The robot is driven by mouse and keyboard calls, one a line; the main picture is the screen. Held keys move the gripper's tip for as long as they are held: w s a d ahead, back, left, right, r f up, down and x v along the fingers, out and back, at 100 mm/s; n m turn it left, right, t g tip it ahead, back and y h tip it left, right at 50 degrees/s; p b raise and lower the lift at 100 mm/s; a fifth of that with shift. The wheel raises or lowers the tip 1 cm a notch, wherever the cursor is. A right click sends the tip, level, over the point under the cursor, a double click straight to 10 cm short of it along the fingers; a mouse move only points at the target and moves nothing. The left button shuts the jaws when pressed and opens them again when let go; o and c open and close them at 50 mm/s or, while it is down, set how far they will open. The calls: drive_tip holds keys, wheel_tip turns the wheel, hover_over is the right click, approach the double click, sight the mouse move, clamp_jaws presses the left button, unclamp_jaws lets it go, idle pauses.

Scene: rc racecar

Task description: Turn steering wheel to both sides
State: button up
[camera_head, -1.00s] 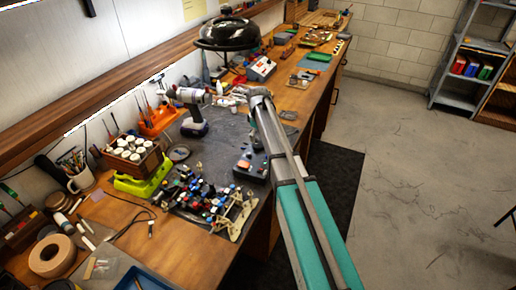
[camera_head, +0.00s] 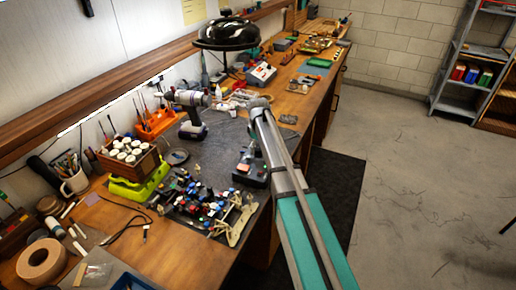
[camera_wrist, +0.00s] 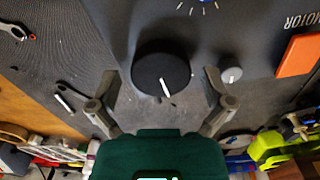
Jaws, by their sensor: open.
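A round black knob (camera_wrist: 155,68) with a white pointer line, seemingly the steering wheel, is on a dark control panel (camera_wrist: 235,45) in the wrist view. My gripper (camera_wrist: 162,80) is open, with one finger on each side of the knob. Gaps show between the fingers and the knob. In the head view, the dark control box (camera_head: 250,174) sits on the bench, partly hidden by my arm. The fingers and the knob cannot be made out there.
A small grey knob (camera_wrist: 231,75) and an orange block (camera_wrist: 298,54) are right of the black knob. On the bench, a cluttered RC car chassis (camera_head: 205,207) lies left of the box. A drill (camera_head: 190,115) stands behind. Open floor (camera_head: 420,190) lies to the right.

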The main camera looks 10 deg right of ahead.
drive_tip(key=c, duration=1.1)
drive_tip(key=shift+o, duration=0.2)
drive_tip(key=shift+m, duration=0.4)
drive_tip(key=m, duration=0.9)
